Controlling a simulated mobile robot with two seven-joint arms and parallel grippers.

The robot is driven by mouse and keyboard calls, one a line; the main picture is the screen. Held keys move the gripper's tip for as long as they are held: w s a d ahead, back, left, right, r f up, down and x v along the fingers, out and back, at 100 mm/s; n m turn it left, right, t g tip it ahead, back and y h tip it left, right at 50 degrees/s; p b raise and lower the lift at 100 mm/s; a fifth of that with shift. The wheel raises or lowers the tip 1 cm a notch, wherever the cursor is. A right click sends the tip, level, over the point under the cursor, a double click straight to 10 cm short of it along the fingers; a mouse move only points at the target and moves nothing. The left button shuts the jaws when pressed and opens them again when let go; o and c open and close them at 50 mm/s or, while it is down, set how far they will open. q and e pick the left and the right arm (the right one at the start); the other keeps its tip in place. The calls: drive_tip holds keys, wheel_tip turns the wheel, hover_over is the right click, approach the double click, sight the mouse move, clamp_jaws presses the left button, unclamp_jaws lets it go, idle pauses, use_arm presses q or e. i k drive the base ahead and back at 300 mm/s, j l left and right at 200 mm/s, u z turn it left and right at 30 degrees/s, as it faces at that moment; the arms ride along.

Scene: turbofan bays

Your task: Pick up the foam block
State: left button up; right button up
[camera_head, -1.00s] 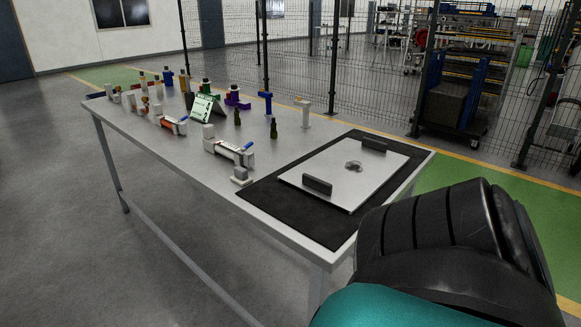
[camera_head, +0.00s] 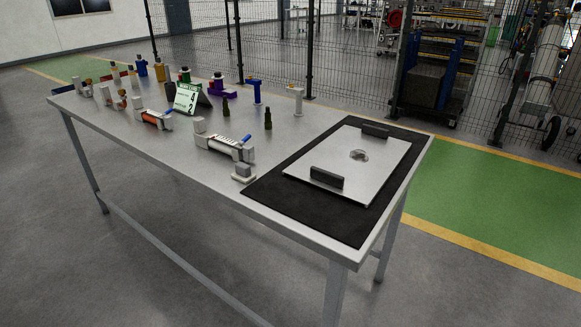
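I cannot tell for sure which thing is the foam block. Two dark, bar-shaped blocks are on a pale flat plate (camera_head: 348,188): one near its front left edge (camera_head: 327,177), one at its far edge (camera_head: 375,131). Whether they are foam or handles of the plate is unclear. A small, round, clear or grey item (camera_head: 359,155) sits mid-plate. The plate lies on a black mat (camera_head: 290,202) at the right end of a grey table (camera_head: 185,165). Neither of my grippers is in view.
Grey and white tool-like devices (camera_head: 224,147), an orange one (camera_head: 154,118), a green sign (camera_head: 187,97), dark green bottle-like pieces (camera_head: 268,119) and coloured items stand on the left and back of the table. A mesh fence is behind. Floor in front is clear.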

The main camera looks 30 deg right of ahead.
sight(242, 173)
drive_tip(key=i+j+z, duration=0.1)
drive_tip(key=z, duration=0.3)
drive_tip(key=i+j+z, duration=0.1)
drive_tip(key=z, duration=0.3)
drive_tip(key=j+z, duration=0.4)
drive_tip(key=i+j+z, duration=0.15)
drive_tip(key=j+z, duration=0.15)
drive_tip(key=z, duration=0.15)
drive_tip(key=i+j+z, duration=0.1)
drive_tip(key=j+z, duration=0.35)
drive_tip(key=l, duration=0.15)
